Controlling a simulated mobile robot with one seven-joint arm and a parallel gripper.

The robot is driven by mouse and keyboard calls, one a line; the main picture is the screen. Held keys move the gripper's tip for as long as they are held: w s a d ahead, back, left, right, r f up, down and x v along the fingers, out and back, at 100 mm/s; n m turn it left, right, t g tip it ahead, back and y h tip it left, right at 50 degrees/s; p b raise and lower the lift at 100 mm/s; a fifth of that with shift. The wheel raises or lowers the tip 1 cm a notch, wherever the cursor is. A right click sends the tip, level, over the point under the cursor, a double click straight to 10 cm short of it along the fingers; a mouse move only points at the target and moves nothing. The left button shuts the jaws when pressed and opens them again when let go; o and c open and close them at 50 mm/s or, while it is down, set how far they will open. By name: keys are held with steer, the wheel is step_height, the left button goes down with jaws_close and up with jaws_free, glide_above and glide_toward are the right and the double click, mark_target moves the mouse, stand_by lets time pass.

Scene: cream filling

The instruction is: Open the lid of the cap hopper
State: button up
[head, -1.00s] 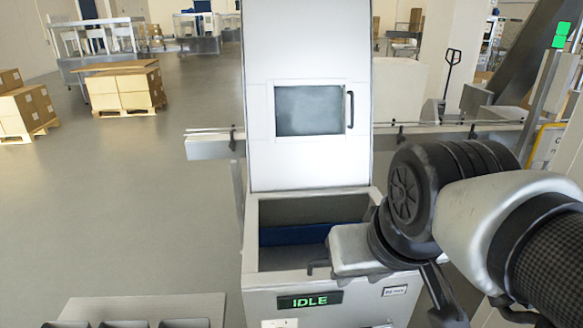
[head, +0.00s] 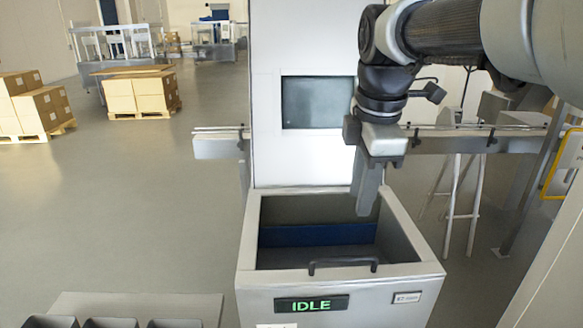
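The cap hopper (head: 420,285) is a grey box below the white cabinet, with a green "IDLE" display (head: 311,305) on its front. I see through its top into a dark inside with a blue band (head: 318,236). A dark bar handle (head: 343,264) lies along the front edge of the top. I cannot tell whether a clear lid covers the opening. My gripper (head: 367,205) points down over the right rear part of the hopper, behind and above the handle and apart from it. Its fingers overlap in this view, so their gap is hidden; nothing shows held.
The white cabinet (head: 300,155) with a dark window (head: 311,102) rises behind the opening, close to my gripper. A rail (head: 470,143) runs to the right. Dark bins (head: 110,322) stand at the lower left. Open floor (head: 130,210) lies left.

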mark_target(347, 257)
steer(key=w+f, duration=0.1)
steer(key=f, duration=0.4)
steer(key=w+f+b, duration=0.1)
steer(key=f, duration=0.5)
steer(key=w+f, duration=0.1)
steer(key=f, duration=0.4)
steer(key=shift+w+f, duration=0.15)
steer(key=shift+f, duration=0.25)
steer(key=shift+c, duration=0.4)
jaws_close()
steer(key=shift+r, duration=0.1)
